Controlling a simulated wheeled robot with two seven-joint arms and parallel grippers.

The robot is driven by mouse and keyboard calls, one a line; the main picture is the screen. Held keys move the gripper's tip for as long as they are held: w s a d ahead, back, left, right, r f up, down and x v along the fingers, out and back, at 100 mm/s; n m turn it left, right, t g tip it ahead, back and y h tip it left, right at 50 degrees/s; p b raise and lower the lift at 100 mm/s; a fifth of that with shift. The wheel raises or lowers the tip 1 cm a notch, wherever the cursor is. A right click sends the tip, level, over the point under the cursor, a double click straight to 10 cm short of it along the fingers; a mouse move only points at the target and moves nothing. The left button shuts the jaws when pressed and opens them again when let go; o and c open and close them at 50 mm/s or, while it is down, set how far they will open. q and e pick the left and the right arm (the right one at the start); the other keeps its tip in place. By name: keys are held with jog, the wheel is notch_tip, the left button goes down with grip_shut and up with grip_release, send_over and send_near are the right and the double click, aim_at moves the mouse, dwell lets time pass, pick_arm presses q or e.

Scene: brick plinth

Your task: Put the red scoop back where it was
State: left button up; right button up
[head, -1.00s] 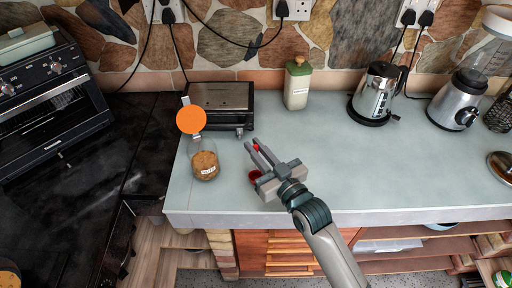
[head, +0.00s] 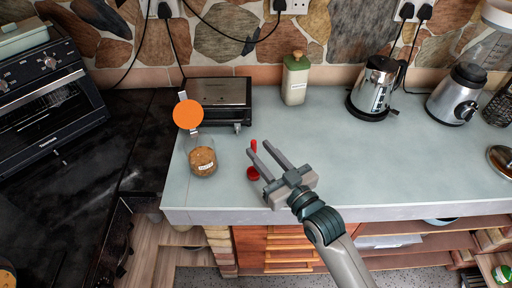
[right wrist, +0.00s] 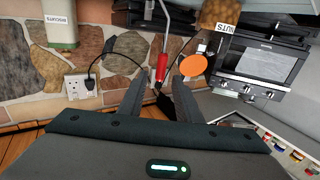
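In the right wrist view the red handle (right wrist: 161,68) and a grey stem show just beyond and between my fingertips. My left gripper is out of view.
A toaster oven (head: 220,97) and a green-and-cream canister (head: 295,80) stand at the back. A kettle (head: 374,90) and a blender (head: 457,97) stand to the right. The counter (head: 370,165) is clear in the middle. A dark stove top lies at left.

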jog(key=b+v, duration=0.2)
jog(key=v, duration=0.5)
jog(key=shift+s+d, duration=0.2)
jog(key=shift+s, duration=0.15)
jog(key=s+d+f+m+g+h+b, duration=0.1)
jog(key=s+d+f+g+h, duration=0.25)
jog(key=f, duration=1.05)
jog(key=s+d+f+m+g+h, duration=0.1)
jog(key=s+d+f+g+h, duration=0.3)
jog(key=f, duration=1.1)
jog(key=s+d+f+m+g+h+b, duration=0.15)
jog(key=s+d+f, duration=0.35)
jog(key=f, duration=0.9)
jog(key=s+d+f+g, duration=0.2)
jog(key=s+f, duration=0.5)
jog(key=f, duration=0.4)
jog(key=s+d+f+g, duration=0.2)
jog(key=s+f, duration=0.6)
jog(key=f, duration=0.2)
jog(key=s+d+f+b, duration=0.1)
jog(key=s+f, duration=0.3)
jog(key=s, duration=0.3)
jog(key=s+d+f+g+b, duration=0.1)
jog(key=s+f, duration=0.4)
jog(key=s, duration=0.3)
jog(key=shift+d+f+h, duration=0.3)
jog(key=shift+d, duration=0.05)
